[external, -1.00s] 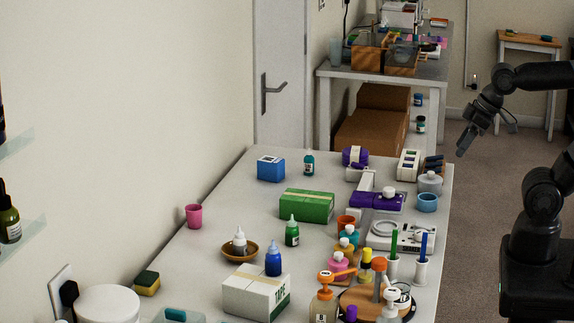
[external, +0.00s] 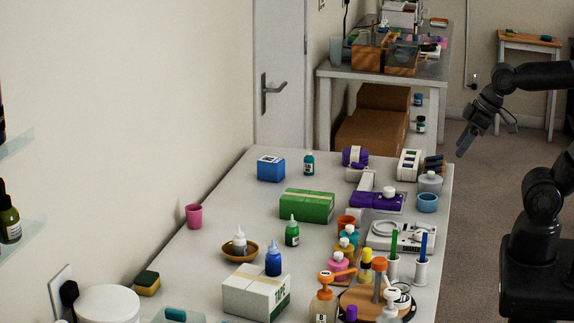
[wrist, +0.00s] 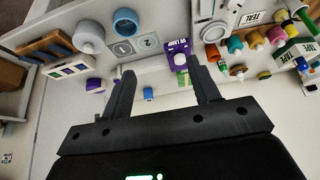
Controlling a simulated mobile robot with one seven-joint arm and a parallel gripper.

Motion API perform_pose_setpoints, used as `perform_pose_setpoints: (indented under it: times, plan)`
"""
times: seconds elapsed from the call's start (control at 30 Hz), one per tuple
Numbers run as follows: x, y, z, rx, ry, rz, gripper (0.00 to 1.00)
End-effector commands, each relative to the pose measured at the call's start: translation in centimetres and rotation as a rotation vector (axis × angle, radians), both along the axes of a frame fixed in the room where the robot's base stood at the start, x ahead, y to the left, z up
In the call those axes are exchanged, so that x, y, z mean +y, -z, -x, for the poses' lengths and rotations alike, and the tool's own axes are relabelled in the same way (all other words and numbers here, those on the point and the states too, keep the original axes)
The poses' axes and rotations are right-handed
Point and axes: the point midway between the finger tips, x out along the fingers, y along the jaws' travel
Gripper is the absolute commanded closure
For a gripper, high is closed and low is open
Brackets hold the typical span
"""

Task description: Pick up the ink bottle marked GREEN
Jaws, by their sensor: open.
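A small green bottle (external: 292,232) with a pale green nozzle stands upright on the table, in front of a green box (external: 307,206); its label is too small to read. A blue bottle (external: 273,259) stands nearer the camera, and a teal bottle (external: 308,164) stands at the back. I cannot pick out the green bottle surely in the wrist view. My gripper (external: 465,142) is open and empty, off the table's right side, well away from the green bottle. Its two apart fingers (wrist: 162,72) show in the wrist view.
A white bottle in a brown bowl (external: 240,250) and a white TAPE box (external: 257,292) stand near the green bottle. A purple UV lamp (external: 377,200), several dye bottles and a wooden round board crowd the table's right side. The left middle is fairly clear.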

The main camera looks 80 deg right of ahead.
Motion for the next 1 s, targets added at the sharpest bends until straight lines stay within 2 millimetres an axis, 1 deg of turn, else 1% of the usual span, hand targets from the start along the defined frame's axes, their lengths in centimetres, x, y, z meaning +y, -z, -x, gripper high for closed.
perform_pose_setpoints:
  times: [0.17, 0.23, 0.27, 0.37, 0.47, 0.53, 0.67, 0.87, 1.0]
  plan:
    - [0.0, 0.0, 0.0, 0.000, -0.001, 0.000, 0.44]
    - [0.1, -0.2, -0.4, 0.001, -0.006, 0.002, 0.44]
    - [0.2, -0.3, -0.7, 0.003, -0.009, 0.004, 0.44]
    - [0.6, -0.8, -2.3, 0.011, -0.032, 0.014, 0.44]
    - [1.4, -1.6, -5.0, 0.021, -0.072, 0.029, 0.44]
    - [2.1, -2.0, -7.1, 0.028, -0.102, 0.039, 0.44]
    - [3.6, -2.4, -11.2, 0.040, -0.160, 0.054, 0.44]
    - [6.4, -1.9, -17.5, 0.057, -0.254, 0.068, 0.44]
    - [8.6, -0.8, -21.8, 0.069, -0.320, 0.070, 0.44]
